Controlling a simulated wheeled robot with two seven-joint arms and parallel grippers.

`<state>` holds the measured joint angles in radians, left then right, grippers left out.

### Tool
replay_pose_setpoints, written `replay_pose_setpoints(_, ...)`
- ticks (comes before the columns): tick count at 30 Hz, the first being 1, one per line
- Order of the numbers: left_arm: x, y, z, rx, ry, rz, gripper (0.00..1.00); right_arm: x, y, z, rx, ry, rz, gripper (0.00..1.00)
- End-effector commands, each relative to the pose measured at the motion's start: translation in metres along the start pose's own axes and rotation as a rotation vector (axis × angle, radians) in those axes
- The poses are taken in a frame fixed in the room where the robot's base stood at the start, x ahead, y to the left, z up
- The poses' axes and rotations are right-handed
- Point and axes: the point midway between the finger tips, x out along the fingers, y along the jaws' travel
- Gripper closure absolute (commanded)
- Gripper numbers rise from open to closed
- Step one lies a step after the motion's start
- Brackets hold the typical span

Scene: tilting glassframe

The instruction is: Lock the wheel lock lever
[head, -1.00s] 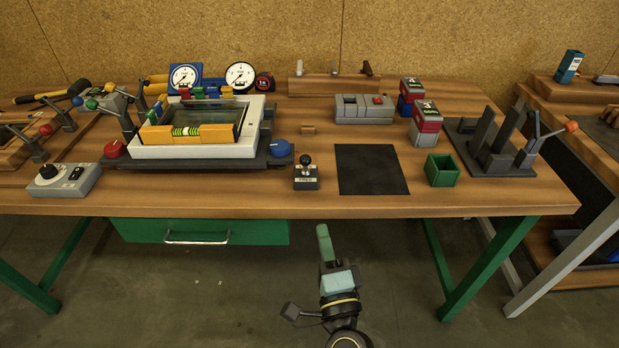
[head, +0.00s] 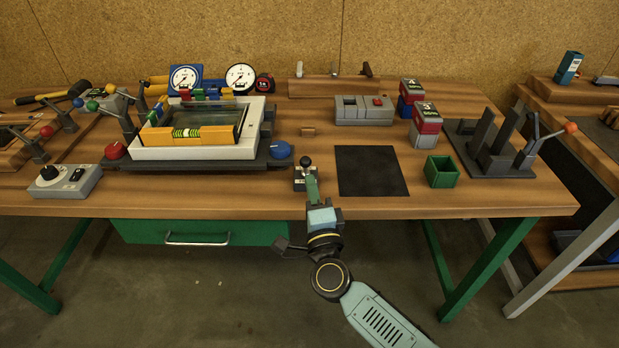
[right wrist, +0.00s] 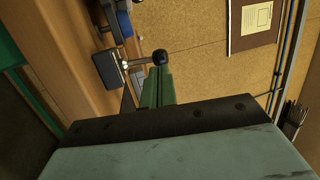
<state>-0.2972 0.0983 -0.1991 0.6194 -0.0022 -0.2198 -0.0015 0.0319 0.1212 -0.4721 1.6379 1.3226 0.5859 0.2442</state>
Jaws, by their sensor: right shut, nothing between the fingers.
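The lever with a round black knob (head: 304,160) on a small dark base box (head: 299,184) appears to be the wheel lock lever. It stands near the table's front edge, with a pale label on its front too small to read. In the right wrist view the knob (right wrist: 160,57) shows just beyond the fingertips. My right gripper (head: 312,172) is shut and empty, its green fingers right beside the lever and partly hiding the box. I cannot tell whether they touch the lever. My left gripper is not in view.
A black mat (head: 371,172) lies to the right of the lever, with a green open box (head: 441,171) beyond it. The tilting frame (head: 195,151) with its blue knob (head: 281,150) stands to the left. A grey control box (head: 64,182) sits at the far left front.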

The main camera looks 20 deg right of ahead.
Motion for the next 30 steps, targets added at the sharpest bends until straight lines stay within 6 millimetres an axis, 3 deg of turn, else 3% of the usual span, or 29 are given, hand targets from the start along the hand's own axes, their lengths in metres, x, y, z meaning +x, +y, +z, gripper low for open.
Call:
replay_pose_setpoints(7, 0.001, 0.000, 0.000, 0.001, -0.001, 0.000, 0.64, 0.022, 0.000, 0.000, 0.001, 0.000, 0.000, 1.00)
replay_pose_setpoints(20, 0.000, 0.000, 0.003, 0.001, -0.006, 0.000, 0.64, 0.024, 0.000, 0.000, 0.001, 0.000, 0.002, 1.00)
replay_pose_setpoints(30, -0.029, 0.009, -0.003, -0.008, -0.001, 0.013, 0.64, 0.029, -0.008, -0.002, 0.011, 0.002, 0.056, 1.00)
